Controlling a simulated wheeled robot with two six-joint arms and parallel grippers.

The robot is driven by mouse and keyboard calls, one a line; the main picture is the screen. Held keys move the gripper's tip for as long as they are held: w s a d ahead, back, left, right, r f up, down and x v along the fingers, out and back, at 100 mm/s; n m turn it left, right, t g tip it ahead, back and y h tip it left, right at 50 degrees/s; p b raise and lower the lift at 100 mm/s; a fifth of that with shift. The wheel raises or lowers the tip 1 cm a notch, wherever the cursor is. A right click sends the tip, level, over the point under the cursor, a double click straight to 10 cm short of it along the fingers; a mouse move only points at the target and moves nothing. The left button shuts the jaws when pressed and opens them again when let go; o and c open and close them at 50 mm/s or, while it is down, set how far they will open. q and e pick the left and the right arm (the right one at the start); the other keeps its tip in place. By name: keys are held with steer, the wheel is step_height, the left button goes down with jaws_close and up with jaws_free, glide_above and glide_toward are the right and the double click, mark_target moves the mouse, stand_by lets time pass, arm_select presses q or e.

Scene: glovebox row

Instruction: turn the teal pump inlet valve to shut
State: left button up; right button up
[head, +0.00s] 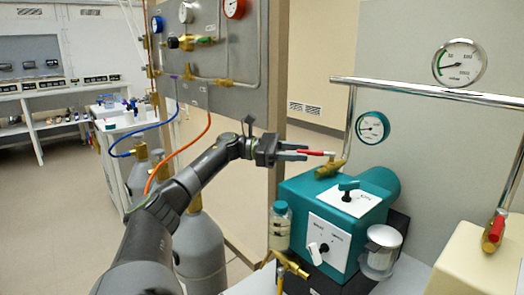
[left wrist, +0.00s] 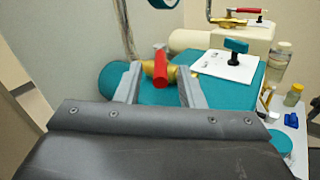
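The teal pump (head: 310,195) stands at the right of the head view. Its inlet valve is a brass body (head: 330,168) at the foot of a metal pipe, with a red lever (head: 316,153) pointing left toward my left gripper. In the left wrist view the red lever (left wrist: 160,68) points toward the camera, with the brass valve body (left wrist: 148,68) behind it. My left gripper (head: 306,152) is open, its fingertips (left wrist: 158,82) on either side of the lever with visible gaps. My right gripper is in neither view.
A teal knob (head: 348,186) on a white plate sits on the pump's top. A clear jar (head: 381,250) and a teal-capped bottle (head: 280,226) stand beside it. A cream unit (head: 470,262) with another red-handled valve (head: 494,230) is at right. Gas cylinders (head: 200,250) stand below my left arm.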

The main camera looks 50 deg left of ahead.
arm_select(q)
steer(key=v, duration=1.3)
steer(key=shift+s+a+b, duration=0.2)
steer(key=shift+s+b, duration=0.05)
steer(key=shift+b, duration=0.2)
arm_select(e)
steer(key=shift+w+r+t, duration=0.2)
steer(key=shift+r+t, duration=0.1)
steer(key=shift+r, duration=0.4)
